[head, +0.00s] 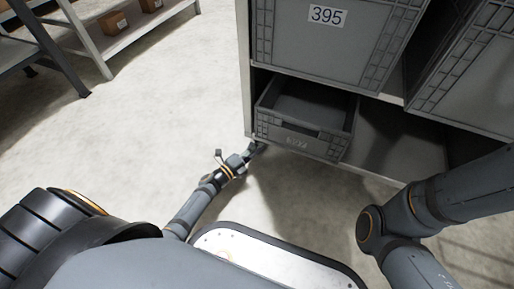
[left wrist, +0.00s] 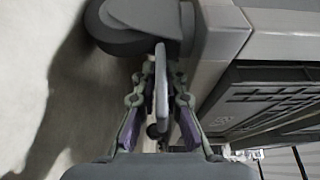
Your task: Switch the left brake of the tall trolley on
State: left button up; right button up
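The tall trolley (head: 246,80) stands at the right in the head view, its lower left corner beside my left gripper (head: 257,148). In the left wrist view a dark caster wheel (left wrist: 125,28) shows at the top, under the trolley's grey corner (left wrist: 222,35). A thin grey brake lever (left wrist: 161,85) points from the caster towards the camera. My left gripper (left wrist: 161,100) has its fingers apart, one on each side of the lever; whether they touch it is unclear. My right arm shows at the right in the head view; its gripper is out of frame.
The trolley carries a grey crate marked 395 (head: 325,40), a lower open crate (head: 300,135) and another crate (head: 465,70) at the right. A shelf with small boxes (head: 113,22) stands at the far left. The floor left of the trolley is clear.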

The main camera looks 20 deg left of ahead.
pick_arm(q)
jog(key=o, duration=0.3)
jog(key=v, duration=1.1)
jog(key=shift+s, duration=0.15)
jog(key=shift+s+a, duration=0.15)
jog(key=shift+s, duration=0.15)
